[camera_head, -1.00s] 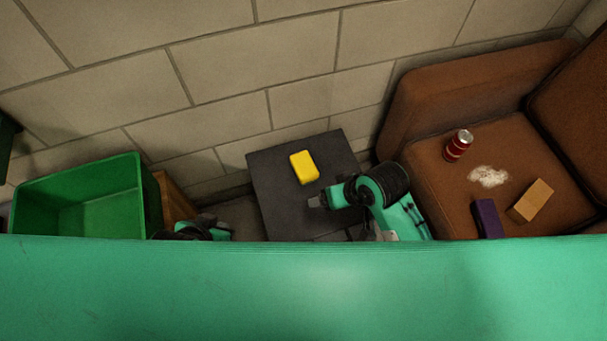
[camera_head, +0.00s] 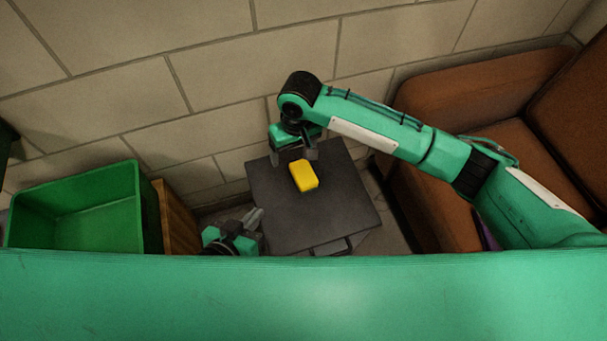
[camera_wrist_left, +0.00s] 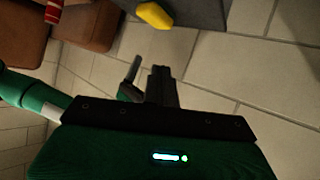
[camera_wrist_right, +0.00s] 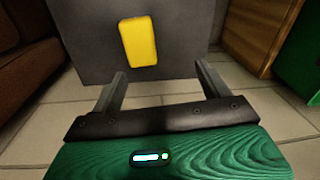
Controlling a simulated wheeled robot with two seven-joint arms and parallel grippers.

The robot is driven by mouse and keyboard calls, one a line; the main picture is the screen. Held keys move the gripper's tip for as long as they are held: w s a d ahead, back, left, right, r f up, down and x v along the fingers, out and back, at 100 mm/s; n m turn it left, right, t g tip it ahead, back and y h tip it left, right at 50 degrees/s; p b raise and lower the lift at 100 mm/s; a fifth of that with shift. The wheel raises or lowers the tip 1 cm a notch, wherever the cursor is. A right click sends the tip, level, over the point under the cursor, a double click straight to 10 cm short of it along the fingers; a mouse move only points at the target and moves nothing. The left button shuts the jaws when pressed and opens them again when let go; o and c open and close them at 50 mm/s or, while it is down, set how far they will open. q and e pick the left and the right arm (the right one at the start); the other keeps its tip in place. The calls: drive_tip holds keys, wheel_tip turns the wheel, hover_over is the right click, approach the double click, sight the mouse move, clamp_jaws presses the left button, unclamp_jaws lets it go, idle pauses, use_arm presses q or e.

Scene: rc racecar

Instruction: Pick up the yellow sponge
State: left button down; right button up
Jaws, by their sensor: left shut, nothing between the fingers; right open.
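The yellow sponge (camera_head: 304,176) lies on the dark grey square table (camera_head: 330,215). In the right wrist view the sponge (camera_wrist_right: 139,42) is upright in the picture, beyond the fingertips and a little left of their middle. My right gripper (camera_head: 293,156) is open and empty near the table's back edge, just behind the sponge and apart from it in the right wrist view. My left gripper (camera_head: 257,216) is shut and empty by the table's left edge. The left wrist view shows the sponge (camera_wrist_left: 155,15) at its top, apart from the left gripper (camera_wrist_left: 147,68).
A green bin (camera_head: 85,205) and a wooden box (camera_head: 176,215) stand left of the table. A brown sofa (camera_head: 555,160) is at right, partly hidden by my right arm. A block wall (camera_head: 220,80) rises behind the table.

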sight(302, 170)
drive_tip(key=shift+m+h, duration=0.4)
drive_tip(key=shift+h, duration=0.1)
drive_tip(key=w+d+f, duration=0.1)
drive_tip(key=w+d+f+b, duration=0.1)
drive_tip(key=shift+w+f, duration=0.15)
drive_tip(key=shift+w, duration=0.2)
wheel_tip(302, 170, down, 5)
drive_tip(key=shift+f+b, duration=0.1)
drive_tip(key=shift+b, duration=0.55)
drive_tip(key=f, duration=0.1)
drive_tip(key=f+b, duration=0.1)
drive_tip(key=f, duration=0.1)
drive_tip(key=s+f+b, duration=0.1)
drive_tip(key=f, duration=0.1)
drive_tip(key=shift+d, duration=0.1)
drive_tip(key=shift+f, duration=0.2)
use_arm(q)
drive_tip(key=w+a+r+t+h, duration=0.1)
drive_tip(key=w+r+t, duration=0.3)
drive_tip(key=r+t, duration=0.7)
wheel_tip(302, 170, up, 5)
drive_tip(key=shift+w+a+f+n+h, duration=0.1)
drive_tip(key=shift+w+a+n+h, duration=0.1)
drive_tip(key=shift+n+h, duration=0.3)
use_arm(e)
drive_tip(key=shift+c, duration=0.5)
drive_tip(key=c, duration=1)
